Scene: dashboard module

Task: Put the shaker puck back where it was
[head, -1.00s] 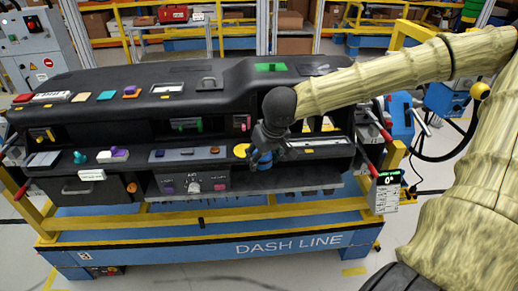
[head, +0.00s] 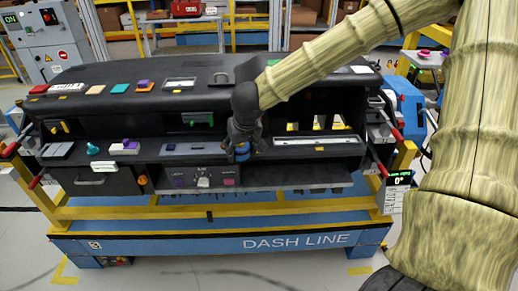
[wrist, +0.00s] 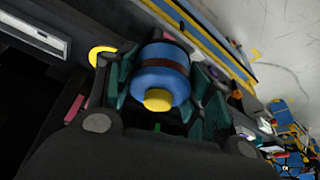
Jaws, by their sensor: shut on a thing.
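My gripper (wrist: 158,90) is shut on a blue cylinder with a dark brown band and a yellow knob, which I take for the shaker puck (wrist: 160,80). In the wrist view its knob faces the camera, and teal finger parts flank it. In the head view my gripper (head: 241,151) is in front of the dashboard's middle ledge, and the blue puck shows only as a small patch low between the fingers. A yellow round patch (wrist: 101,54) lies beside the puck in the wrist view, apart from it in the picture, partly hidden by a finger.
The black dashboard (head: 130,72) stands on a blue and yellow frame marked DASH LINE (head: 292,241). Several small items sit on its ledges, including a purple and white piece (head: 126,147) and a teal knob (head: 93,149).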

